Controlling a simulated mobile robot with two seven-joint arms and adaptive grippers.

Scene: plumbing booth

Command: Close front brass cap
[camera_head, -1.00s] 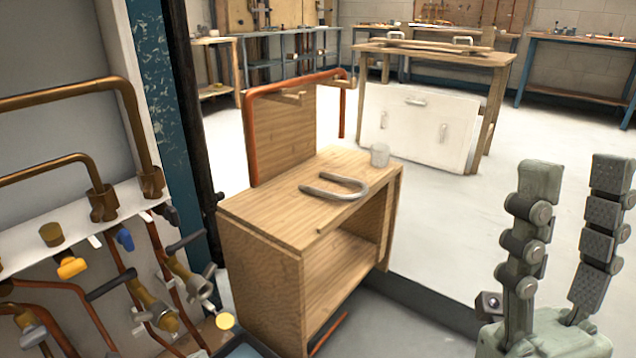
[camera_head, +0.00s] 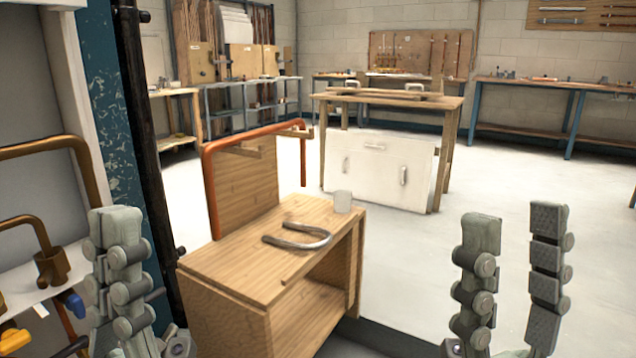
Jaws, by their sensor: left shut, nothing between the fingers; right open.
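At the left edge, brass-coloured pipes (camera_head: 84,175) stand against the grey panel, one ending in a brass fitting (camera_head: 52,266) on a white ledge (camera_head: 28,292). A blue valve handle (camera_head: 74,304) and a yellow handle (camera_head: 12,338) show below. I cannot make out a brass cap; the lower valves are cut off by the frame or hidden behind my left gripper. My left gripper (camera_head: 122,235) is upright, shut and empty, in front of the panel's right edge. My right gripper (camera_head: 512,235) is upright, open and empty at the lower right, far from the valves.
A blue post (camera_head: 100,110) borders the panel. Behind are a wooden table (camera_head: 385,101) and a white panel (camera_head: 380,172). Floor at right is clear.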

